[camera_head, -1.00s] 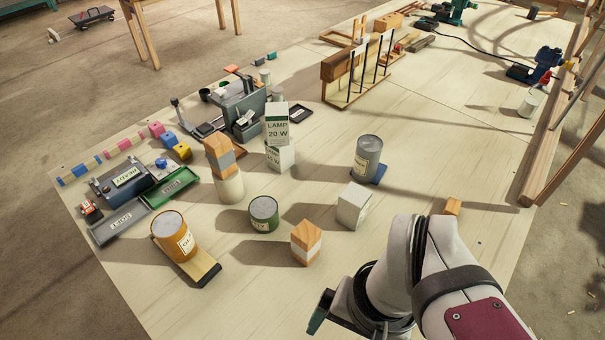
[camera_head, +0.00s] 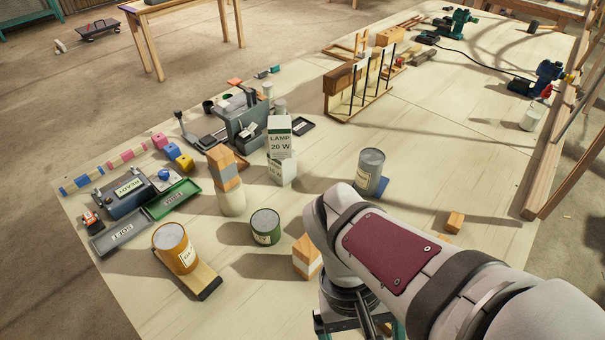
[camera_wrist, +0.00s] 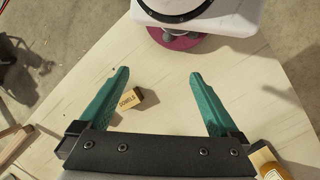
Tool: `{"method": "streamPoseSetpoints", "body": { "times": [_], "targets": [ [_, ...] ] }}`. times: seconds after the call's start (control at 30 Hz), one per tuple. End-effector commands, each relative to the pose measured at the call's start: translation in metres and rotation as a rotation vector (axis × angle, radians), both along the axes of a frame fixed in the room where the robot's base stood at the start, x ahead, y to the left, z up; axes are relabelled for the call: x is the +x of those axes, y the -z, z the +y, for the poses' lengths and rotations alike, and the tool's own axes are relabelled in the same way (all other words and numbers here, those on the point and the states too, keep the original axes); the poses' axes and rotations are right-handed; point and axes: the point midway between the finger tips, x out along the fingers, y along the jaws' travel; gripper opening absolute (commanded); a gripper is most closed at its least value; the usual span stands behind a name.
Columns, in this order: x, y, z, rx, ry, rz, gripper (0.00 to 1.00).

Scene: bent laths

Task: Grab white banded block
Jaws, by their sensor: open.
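The white banded block (camera_head: 306,258) is a wooden block with a white band, upright on the table in the head view. My arm hides part of its right side. My gripper (camera_head: 358,328) is beside it, lower right in that view, mostly behind my arm. In the wrist view my gripper (camera_wrist: 157,75) shows two teal fingers spread apart with nothing between their tips. A wooden piece with a pale band (camera_wrist: 268,165) is cut by the lower right edge there; I cannot tell surely if it is the same block.
A green tin (camera_head: 265,227) stands left of the block. An orange tin (camera_head: 175,247) and a grey-banded block (camera_head: 223,168) on a pale cylinder stand further left. A grey tin (camera_head: 370,172) is behind my arm.

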Motion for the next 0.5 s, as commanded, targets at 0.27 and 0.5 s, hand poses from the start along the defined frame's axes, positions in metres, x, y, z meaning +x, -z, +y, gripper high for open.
{"method": "streamPoseSetpoints", "body": {
  "times": [0.27,0.5],
  "targets": [
    [0.116,0.050,0.041,-0.770,-1.235,0.548,0.97],
    [0.149,0.110,0.139,-1.278,-1.788,0.713,0.97]
  ]
}}
